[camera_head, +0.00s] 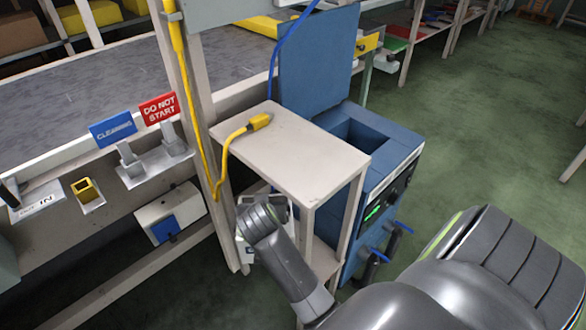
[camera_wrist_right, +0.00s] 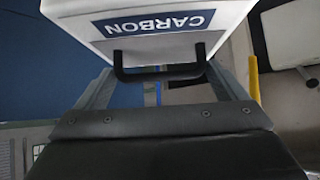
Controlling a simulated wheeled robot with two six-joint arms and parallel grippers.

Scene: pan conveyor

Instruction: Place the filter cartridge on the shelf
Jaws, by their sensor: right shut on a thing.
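The filter cartridge is a white box with a blue CARBON label and a black handle, seen in the right wrist view (camera_wrist_right: 235,12). My right gripper (camera_wrist_right: 160,76) is shut on its handle. In the head view my right forearm and wrist hide most of the gripper and cartridge, low at the left side of the beige shelf stand. The shelf stand has a flat top (camera_head: 300,158) and a lower board (camera_head: 322,258), partly hidden by my arm. My left gripper is out of view.
A yellow plug (camera_head: 259,121) with its cable lies on the stand's top, toward the back left. A blue machine (camera_head: 400,150) with a raised lid (camera_head: 315,65) and open bay stands right of the stand. A beige post (camera_head: 190,110) and conveyor frame are left. CLEANING (camera_head: 113,129) and DO NOT START (camera_head: 159,108) signs stand there.

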